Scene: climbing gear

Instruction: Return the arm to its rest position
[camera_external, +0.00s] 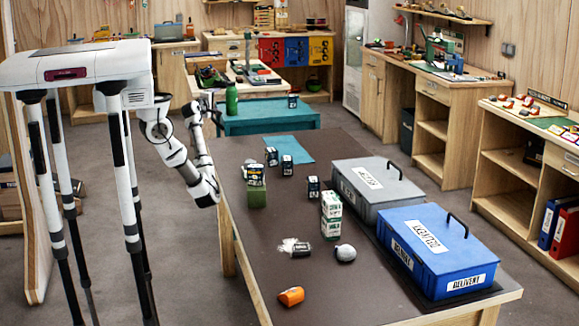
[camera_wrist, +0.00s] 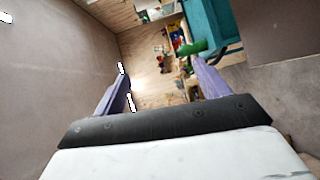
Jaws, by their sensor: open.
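My arm (camera_external: 203,165) hangs from my white body at the left, bends at a low elbow and folds back upward beside the table's left edge. My gripper (camera_wrist: 160,72) shows in the wrist view with its two purple fingers spread wide and nothing between them. In the external view the gripper end is small, near the green bottle (camera_external: 231,98), and its fingers are hard to make out. The bottle also shows in the wrist view (camera_wrist: 191,47), beyond the right finger and apart from it.
Grey floor beside my arm is clear.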

